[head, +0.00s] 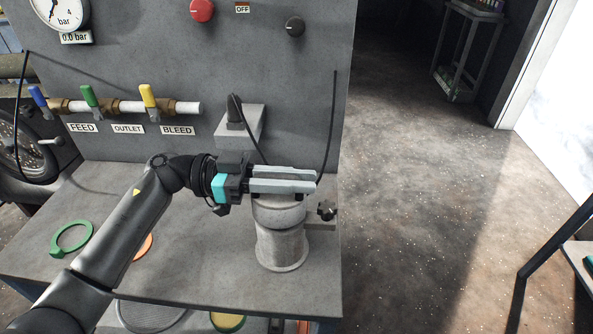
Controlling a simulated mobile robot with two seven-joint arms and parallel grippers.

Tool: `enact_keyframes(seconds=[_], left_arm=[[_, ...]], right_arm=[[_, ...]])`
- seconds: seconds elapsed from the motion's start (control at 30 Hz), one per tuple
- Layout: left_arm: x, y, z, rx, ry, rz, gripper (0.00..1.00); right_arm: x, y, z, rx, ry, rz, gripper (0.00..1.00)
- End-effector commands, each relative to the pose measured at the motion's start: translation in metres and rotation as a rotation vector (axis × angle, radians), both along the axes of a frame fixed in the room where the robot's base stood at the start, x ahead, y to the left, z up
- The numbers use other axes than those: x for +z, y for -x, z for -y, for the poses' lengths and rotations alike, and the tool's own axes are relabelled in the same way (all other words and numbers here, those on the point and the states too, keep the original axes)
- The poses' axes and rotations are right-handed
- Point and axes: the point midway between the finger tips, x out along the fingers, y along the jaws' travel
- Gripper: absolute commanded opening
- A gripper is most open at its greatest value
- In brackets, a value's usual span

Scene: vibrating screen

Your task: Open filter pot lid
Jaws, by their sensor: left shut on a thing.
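The grey filter pot (280,245) stands upright near the right end of the grey bench. Its lid (279,212) is at the top, partly hidden under my gripper. I cannot tell whether the lid touches the pot's rim all round. My left gripper (312,180) reaches in from the left, its fingers level over the lid. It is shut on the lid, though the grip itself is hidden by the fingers. A dark clamp knob (327,210) sits at the pot's right side. My right gripper is not in view.
An upright panel behind carries a gauge (60,12) reading 0.0 bar and blue, green and yellow valve handles (148,96). A grey block (240,124) stands behind the gripper. A green ring (72,239) lies on the bench (200,262). Floor is open at right.

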Motion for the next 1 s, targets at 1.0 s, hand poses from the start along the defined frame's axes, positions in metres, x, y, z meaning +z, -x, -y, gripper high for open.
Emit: enact_keyframes(seconds=[1.0], left_arm=[[0.03,-0.036,-0.001,0.006,0.002,-0.479,0.0]], right_arm=[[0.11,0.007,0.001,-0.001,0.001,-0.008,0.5]])
